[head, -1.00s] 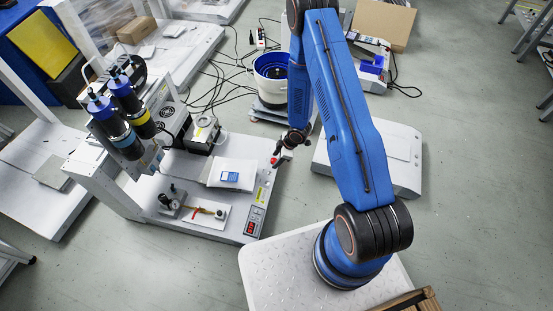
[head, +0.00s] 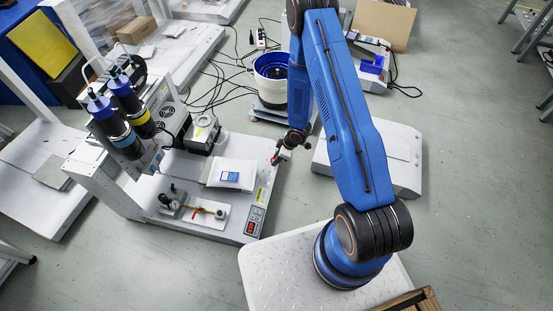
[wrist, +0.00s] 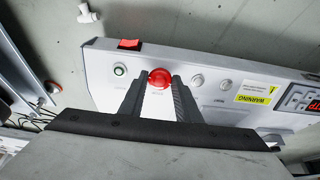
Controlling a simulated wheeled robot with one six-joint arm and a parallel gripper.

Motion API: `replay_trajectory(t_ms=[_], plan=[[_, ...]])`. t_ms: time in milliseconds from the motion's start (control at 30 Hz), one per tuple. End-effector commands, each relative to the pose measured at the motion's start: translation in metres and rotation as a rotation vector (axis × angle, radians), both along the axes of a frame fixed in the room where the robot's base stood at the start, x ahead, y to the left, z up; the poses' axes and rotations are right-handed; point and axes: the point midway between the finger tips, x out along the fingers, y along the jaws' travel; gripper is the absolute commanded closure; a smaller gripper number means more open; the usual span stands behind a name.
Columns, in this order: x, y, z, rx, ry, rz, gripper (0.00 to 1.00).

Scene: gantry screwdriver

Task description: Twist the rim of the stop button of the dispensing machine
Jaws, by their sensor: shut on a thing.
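The dispensing machine (head: 215,230) stands left of my arm in the head view, with a white base. Its sloped front panel (wrist: 215,90) fills the middle of the wrist view. The stop button (wrist: 159,78) is a round red mushroom head on that panel. My gripper (wrist: 160,88) is shut on the button's rim, one dark finger at each side of it. In the head view my gripper (head: 277,157) is small at the machine's right edge and hides the button. The button's stem is hidden in the wrist view.
On the panel, a green-lit button (wrist: 120,70) sits left of the stop button, a silver button (wrist: 197,80) right. A red rocker switch (wrist: 130,44) is at the panel's edge. A yellow warning label (wrist: 257,92) and digital display (wrist: 300,101) lie further right. A white bucket (head: 270,80) stands behind.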

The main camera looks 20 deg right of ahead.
Motion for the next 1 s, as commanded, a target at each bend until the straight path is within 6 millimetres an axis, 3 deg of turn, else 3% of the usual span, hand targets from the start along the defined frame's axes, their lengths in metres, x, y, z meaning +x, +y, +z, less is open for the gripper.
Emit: replay_trajectory(t_ms=[500, 1000], plan=[[-0.0005, 0.0002, 0.0001, 0.065, 0.113, -0.339, 0.92], [-0.0005, 0.0004, -0.0001, 0.083, 0.144, -0.434, 0.92]])
